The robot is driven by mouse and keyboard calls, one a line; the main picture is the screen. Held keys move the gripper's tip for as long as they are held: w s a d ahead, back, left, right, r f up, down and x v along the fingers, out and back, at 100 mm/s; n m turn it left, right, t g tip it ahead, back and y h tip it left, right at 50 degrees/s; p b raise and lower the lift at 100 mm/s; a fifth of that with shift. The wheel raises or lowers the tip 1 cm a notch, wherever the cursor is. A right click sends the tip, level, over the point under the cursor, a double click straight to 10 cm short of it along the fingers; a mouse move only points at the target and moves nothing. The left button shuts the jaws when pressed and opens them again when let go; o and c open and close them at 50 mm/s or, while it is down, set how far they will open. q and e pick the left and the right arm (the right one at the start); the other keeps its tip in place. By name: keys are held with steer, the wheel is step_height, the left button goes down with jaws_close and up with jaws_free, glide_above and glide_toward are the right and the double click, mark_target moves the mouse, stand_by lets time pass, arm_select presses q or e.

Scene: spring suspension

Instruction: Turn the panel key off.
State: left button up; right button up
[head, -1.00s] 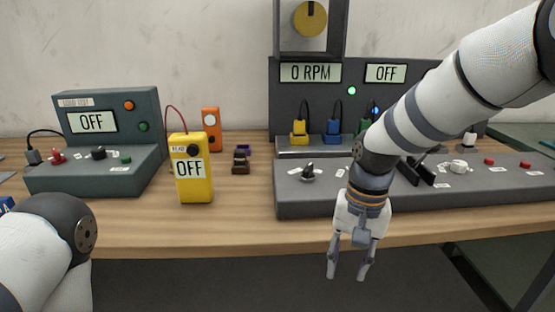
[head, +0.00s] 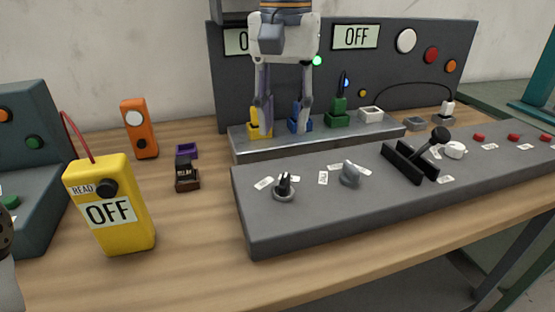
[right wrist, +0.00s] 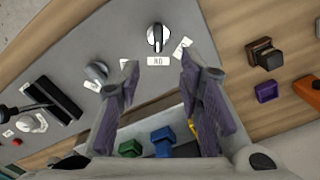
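The panel key (head: 284,187) appears to be the small dark upright grip on a round base at the left end of the grey console (head: 262,222). It also shows in the right wrist view (right wrist: 157,36), its grip in line with a nearby label; I cannot tell which end points. Small labels lie around it. My right gripper (head: 284,118) is open and empty. It hangs beyond the key, in front of the yellow plug (head: 259,123) and blue plug (head: 300,121) in the head view. In the right wrist view its fingers (right wrist: 158,70) are apart, with the key beyond them.
A grey knob (head: 350,174) and a black lever (head: 420,155) stand right of the key. A yellow meter (head: 112,205) reading OFF stands at left. An upright panel with an OFF display (head: 356,37) is behind.

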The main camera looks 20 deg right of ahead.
mark_target(284, 180)
steer(key=f, duration=0.7)
steer(key=s+f, duration=0.1)
steer(key=f, duration=0.2)
steer(key=shift+f, duration=0.2)
steer(key=shift+w, duration=0.1)
jaws_close()
